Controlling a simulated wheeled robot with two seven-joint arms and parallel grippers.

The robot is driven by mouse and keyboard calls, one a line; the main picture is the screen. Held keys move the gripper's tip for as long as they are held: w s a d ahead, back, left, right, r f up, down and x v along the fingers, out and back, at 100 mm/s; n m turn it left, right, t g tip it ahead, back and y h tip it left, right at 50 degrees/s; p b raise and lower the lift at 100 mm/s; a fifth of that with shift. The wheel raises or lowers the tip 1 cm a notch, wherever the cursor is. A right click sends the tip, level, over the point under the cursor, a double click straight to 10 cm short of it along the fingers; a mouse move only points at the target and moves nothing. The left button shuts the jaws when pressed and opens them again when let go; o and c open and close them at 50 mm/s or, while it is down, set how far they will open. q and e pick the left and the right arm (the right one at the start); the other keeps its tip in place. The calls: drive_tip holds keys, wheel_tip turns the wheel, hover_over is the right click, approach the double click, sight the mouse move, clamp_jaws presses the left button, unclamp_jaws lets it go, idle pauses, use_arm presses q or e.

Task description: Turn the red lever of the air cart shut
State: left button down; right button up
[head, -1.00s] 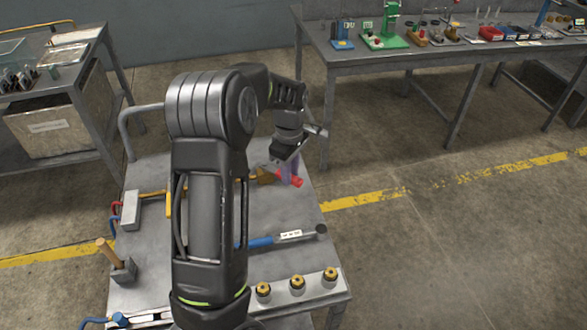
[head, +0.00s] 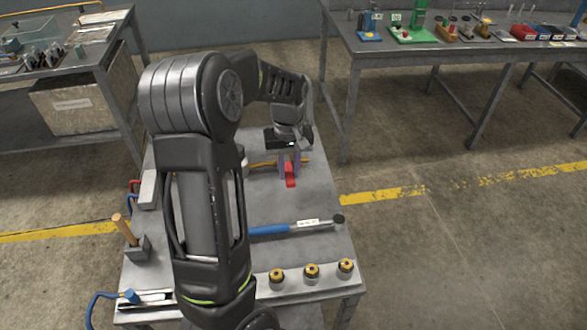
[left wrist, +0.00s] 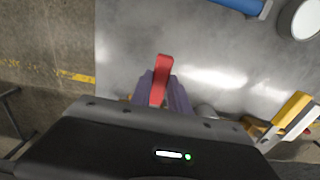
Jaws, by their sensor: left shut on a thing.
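The red lever (head: 291,180) stands over the far part of the air cart's grey top (head: 300,205), at the brass-yellow pipe (head: 262,164). In the head view it points toward the near side of the cart. My left gripper (head: 291,172) is shut on the red lever from above, with a purple finger on each side. In the left wrist view the lever (left wrist: 161,75) sticks out between the two purple fingers (left wrist: 160,92). The valve body under the gripper is mostly hidden. My right gripper is not in view.
A blue-handled torque wrench (head: 290,228) lies across the cart. Several brass-topped fittings (head: 311,271) stand along its near edge. A block with a wooden handle (head: 137,245) is at the left. A workbench (head: 450,50) stands beyond.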

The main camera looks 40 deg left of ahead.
sight(288, 173)
use_arm(q)
drive_tip(key=shift+a, duration=0.1)
idle(0.3)
drive_tip(key=c, duration=1.2)
unclamp_jaws()
drive_tip(key=shift+c, duration=0.2)
wheel_tip(288, 173, up, 8)
drive_tip(key=shift+s+f+b, duration=0.1)
drive_tip(key=shift+b, duration=0.2)
